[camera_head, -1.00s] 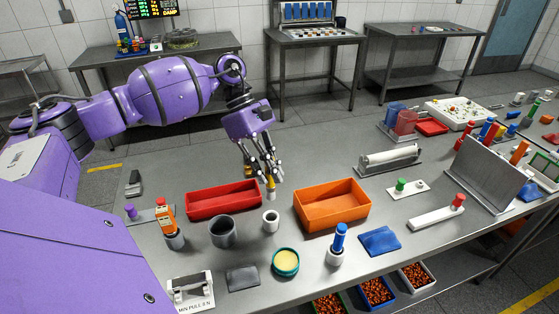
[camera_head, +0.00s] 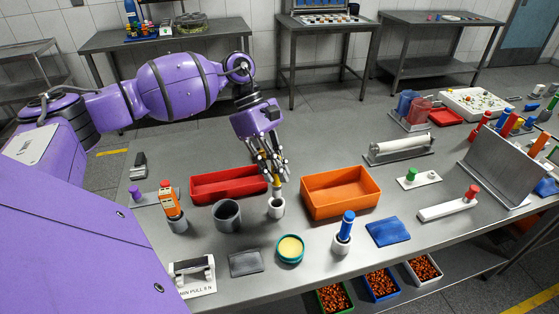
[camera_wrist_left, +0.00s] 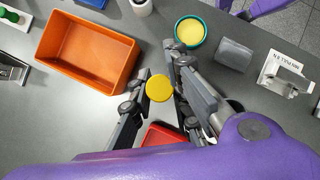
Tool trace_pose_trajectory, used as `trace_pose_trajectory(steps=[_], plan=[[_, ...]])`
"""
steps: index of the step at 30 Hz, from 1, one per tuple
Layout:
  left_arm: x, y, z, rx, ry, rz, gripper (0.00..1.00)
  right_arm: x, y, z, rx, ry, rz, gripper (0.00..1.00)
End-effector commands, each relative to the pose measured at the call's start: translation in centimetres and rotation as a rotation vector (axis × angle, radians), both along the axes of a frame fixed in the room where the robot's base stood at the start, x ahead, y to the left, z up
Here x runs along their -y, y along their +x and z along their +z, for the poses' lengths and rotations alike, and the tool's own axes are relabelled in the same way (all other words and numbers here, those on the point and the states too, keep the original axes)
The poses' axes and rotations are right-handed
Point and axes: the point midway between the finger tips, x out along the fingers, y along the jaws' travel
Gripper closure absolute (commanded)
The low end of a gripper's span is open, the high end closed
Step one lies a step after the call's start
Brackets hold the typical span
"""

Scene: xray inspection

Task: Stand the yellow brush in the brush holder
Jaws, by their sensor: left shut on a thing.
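The yellow brush (camera_head: 277,185) is upright between the fingers of my left gripper (camera_head: 274,172). In the left wrist view its round yellow top (camera_wrist_left: 159,89) shows between the two fingers of my left gripper (camera_wrist_left: 160,92). The gripper is shut on it. A small white cup (camera_head: 276,209), which looks like the brush holder, stands on the table directly below. The brush's lower end is at the cup's mouth; I cannot tell how far inside it is. The cup is hidden in the wrist view. My right gripper is not in view.
A red tray (camera_head: 205,198) and a grey cup (camera_head: 227,217) are close on the left. An orange tray (camera_head: 340,207) is close on the right. A blue-handled item (camera_head: 347,226) stands in another white cup in front, beside a green-rimmed round dish (camera_head: 290,250).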

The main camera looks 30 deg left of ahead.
Motion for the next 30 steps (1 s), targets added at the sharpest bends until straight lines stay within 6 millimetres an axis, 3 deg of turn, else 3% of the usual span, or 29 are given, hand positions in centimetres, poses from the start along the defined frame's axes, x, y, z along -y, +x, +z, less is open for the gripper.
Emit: trace_pose_trajectory(steps=[6, 21, 30], plan=[[-0.03, -0.05, -1.45, -0.002, 0.001, 0.0, 1.0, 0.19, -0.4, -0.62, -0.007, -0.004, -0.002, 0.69], [-0.03, -0.01, -1.39, 0.001, 0.0, 0.001, 1.0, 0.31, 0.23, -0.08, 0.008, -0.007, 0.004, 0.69], [-0.03, -0.01, -1.47, -0.001, 0.0, 0.001, 1.0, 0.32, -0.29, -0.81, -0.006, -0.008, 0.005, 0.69]])
